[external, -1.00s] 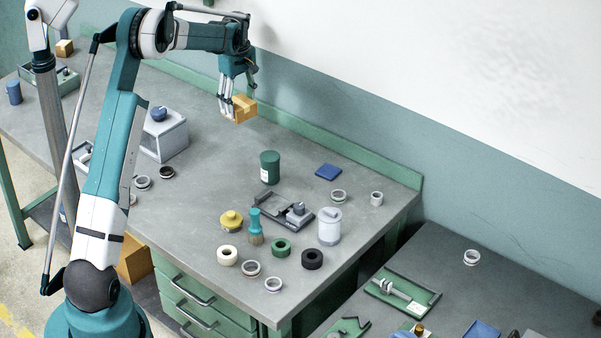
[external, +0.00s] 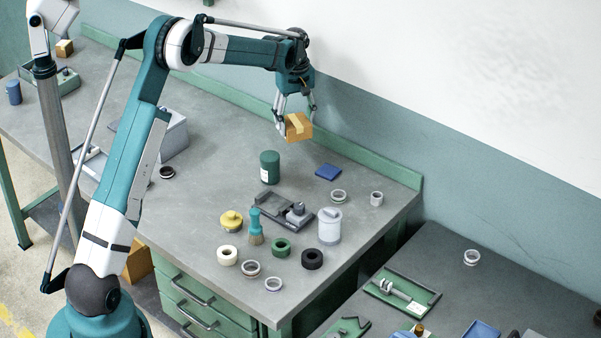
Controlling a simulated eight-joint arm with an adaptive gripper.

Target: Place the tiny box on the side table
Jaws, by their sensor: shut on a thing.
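The tiny box (external: 299,127) is a small tan cardboard box with a lighter tape strip. My gripper (external: 294,122) is shut on it and holds it in the air above the back of the main workbench (external: 215,215). The box is above and to the right of the dark green canister, apart from the bench top. The far sides of the box are hidden. I cannot tell for sure which surface is the side table; a lower grey table (external: 440,258) stands at the right, beyond a gap.
Under the box's area stand a green canister (external: 270,167), a blue pad (external: 328,171), a white jar (external: 329,226) and a black fixture (external: 284,211). Several rings lie around. The right table holds a green tray (external: 402,292) and a ring (external: 471,257), with bare room between.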

